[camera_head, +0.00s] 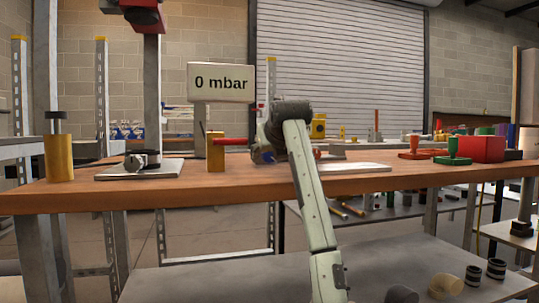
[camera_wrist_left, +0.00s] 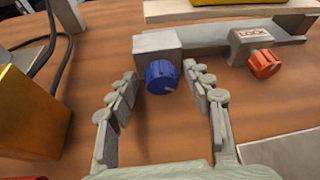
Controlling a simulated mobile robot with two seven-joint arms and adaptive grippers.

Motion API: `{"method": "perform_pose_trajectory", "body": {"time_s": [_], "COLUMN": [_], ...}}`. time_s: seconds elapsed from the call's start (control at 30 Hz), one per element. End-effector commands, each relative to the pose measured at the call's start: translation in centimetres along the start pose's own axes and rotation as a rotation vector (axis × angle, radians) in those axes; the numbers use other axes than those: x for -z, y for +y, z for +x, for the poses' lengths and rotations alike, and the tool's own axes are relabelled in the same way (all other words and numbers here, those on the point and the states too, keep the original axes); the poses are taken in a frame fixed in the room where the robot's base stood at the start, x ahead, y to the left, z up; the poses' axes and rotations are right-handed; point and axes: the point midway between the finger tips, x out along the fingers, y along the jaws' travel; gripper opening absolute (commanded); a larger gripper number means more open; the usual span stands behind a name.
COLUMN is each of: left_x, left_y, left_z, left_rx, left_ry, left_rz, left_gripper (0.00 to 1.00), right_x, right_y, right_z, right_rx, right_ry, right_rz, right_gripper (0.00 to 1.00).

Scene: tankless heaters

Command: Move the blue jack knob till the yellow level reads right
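The blue jack knob (camera_wrist_left: 161,76) sits on the front of a grey block in the left wrist view, with a pale mark on its face. In the head view only a small blue patch (camera_head: 266,156) shows beside my wrist. My left gripper (camera_wrist_left: 159,71) is open, its fingertips on either side of the knob; I cannot tell whether they touch it. A yellow body (camera_head: 318,128), probably the level, stands behind my wrist. Its lower edge (camera_wrist_left: 225,2) shows at the top of the wrist view; its reading cannot be seen. My right gripper is not in view.
An orange knob (camera_wrist_left: 264,63) sits below a LOCK label (camera_wrist_left: 252,34), right of the blue knob. A brass block (camera_wrist_left: 30,112) stands at the left. A "0 mbar" sign (camera_head: 221,83), a red box (camera_head: 481,149) and a press stand (camera_head: 140,173) are on the wooden bench (camera_head: 230,190).

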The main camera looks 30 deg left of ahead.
Motion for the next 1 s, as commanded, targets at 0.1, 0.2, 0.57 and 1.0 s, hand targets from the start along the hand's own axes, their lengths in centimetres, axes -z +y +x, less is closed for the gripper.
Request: {"method": "perform_pose_trajectory", "body": {"time_s": [0.1,0.2,0.57,1.0], "left_x": [0.0,0.0,-0.4,0.1], "left_y": [0.0,0.0,-0.2,-0.2], "left_z": [0.0,0.0,-0.2,0.0], "left_rx": [0.0,0.0,-0.029,-0.107], "left_ry": [0.0,0.0,0.007,0.014], "left_rz": [0.0,0.0,0.073,0.257], "left_gripper": [0.37,0.25,0.01,0.01], "right_x": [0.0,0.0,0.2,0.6], "right_y": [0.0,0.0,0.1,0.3], "right_z": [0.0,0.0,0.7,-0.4], "right_rx": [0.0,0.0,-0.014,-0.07], "right_ry": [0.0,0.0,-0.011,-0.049], "right_rz": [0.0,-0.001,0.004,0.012], "right_gripper": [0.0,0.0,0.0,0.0]}}
